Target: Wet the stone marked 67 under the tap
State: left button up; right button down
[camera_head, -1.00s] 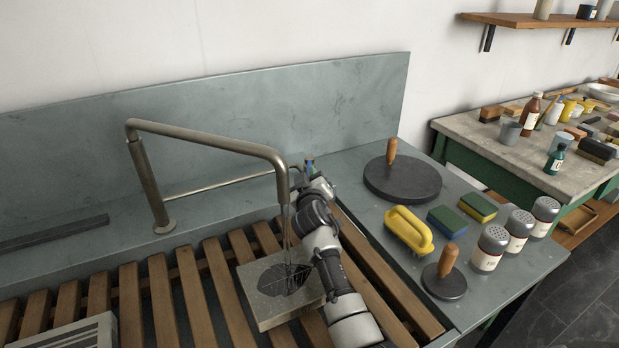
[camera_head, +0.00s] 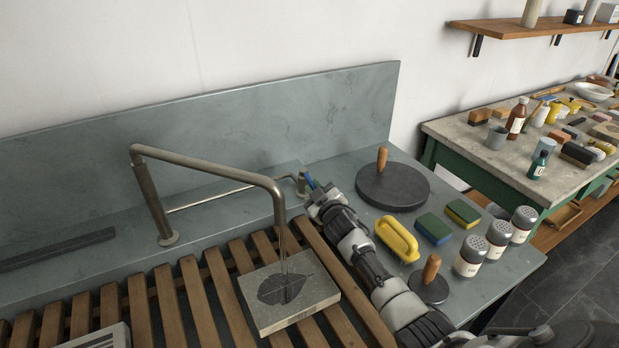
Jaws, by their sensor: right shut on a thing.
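A grey stone slab (camera_head: 315,304) lies flat on the wooden slats below the tap's spout (camera_head: 278,196). A thin stream of water (camera_head: 284,243) falls from the spout onto the stone, and a dark, leaf-shaped patch (camera_head: 287,288) shows on its top. I cannot read a number on the stone. My right gripper (camera_head: 313,190) is behind and right of the spout, at the end of the tap's pipe. It is shut on a small blue part there, seemingly the tap's handle; its fingers are largely hidden. My left gripper is not in view.
The slatted rack (camera_head: 206,300) spans the sink. Another pale block (camera_head: 95,340) is cut off at lower left. A cluttered table (camera_head: 455,130) stands beyond.

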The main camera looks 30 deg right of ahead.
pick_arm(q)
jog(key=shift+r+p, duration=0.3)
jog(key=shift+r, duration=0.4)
pick_arm(e)
jog(key=d+n+y, duration=0.1)
jog(key=y, duration=0.1)
jog(key=shift+d+n+y, duration=0.1)
jog(key=shift+n+y, duration=0.2)
jog(key=shift+y, duration=0.1)
jog(key=c, duration=1.1)
grip_release()
jog(key=shift+s, duration=0.1)
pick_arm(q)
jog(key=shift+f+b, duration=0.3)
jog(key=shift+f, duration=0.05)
pick_arm(e)
jog(key=s, duration=1)
jog(key=shift+s+d, duration=0.3)
jog(key=shift+s, duration=0.05)
